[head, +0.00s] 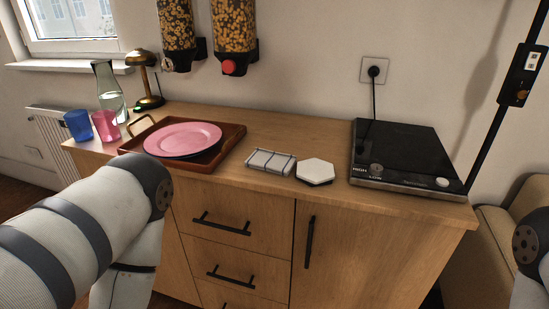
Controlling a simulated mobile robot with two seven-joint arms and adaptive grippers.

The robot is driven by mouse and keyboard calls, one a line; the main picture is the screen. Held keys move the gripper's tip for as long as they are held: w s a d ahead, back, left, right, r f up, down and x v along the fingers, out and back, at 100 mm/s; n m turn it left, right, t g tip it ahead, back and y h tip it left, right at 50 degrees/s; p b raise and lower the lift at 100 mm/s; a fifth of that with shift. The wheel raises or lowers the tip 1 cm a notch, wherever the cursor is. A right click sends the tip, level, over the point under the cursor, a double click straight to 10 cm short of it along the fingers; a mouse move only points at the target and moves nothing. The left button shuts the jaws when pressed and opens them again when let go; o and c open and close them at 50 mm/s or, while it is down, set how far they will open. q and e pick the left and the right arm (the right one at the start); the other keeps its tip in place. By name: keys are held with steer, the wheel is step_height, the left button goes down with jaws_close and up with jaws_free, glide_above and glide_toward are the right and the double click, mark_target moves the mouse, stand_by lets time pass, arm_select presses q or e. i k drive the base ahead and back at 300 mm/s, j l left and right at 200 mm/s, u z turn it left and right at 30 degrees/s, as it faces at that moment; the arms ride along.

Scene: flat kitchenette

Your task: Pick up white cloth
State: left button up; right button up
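A small folded whitish cloth with dark stripes (269,162) lies flat on the wooden counter near its front edge. It sits between the tray and a white hexagonal piece. My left arm enters from the left and bends down in front of the cabinet, but its gripper is not in view. Only a bit of my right arm shows at the right edge, and its gripper is also out of view. Nothing covers the cloth.
A white hexagonal piece (315,170) lies just right of the cloth. A black hotplate (405,150) stands further right. A brown tray (229,143) holds a pink plate (182,138). Blue (78,125) and pink (105,125) cups, a carafe (108,88) and a brass lamp (146,75) stand left.

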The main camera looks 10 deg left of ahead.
mark_target(271, 161)
steer(key=u, duration=2.45)
steer(key=z, duration=2.05)
steer(key=i+j+z, duration=0.4)
steer(key=j, duration=0.25)
